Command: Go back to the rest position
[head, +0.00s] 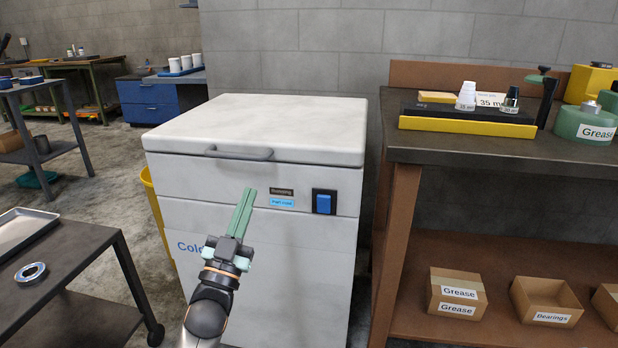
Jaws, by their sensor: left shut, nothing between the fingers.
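My left gripper (247,194) reaches up from the bottom middle of the head view. Its green fingers are together with nothing between them. They are in front of the front face of a white cold chest (180,208), left of its small labels and blue switch (324,202). I cannot tell whether the fingertips touch the chest. The chest lid (262,122) is down, with a grey handle (239,153) above the fingertips. My right gripper is not in view.
A workbench (480,153) with grease containers stands close on the right; boxes sit on its lower shelf. A dark cart (75,262) with a metal tray (22,232) and a metal ring (30,272) stands at lower left. Floor shows between cart and chest.

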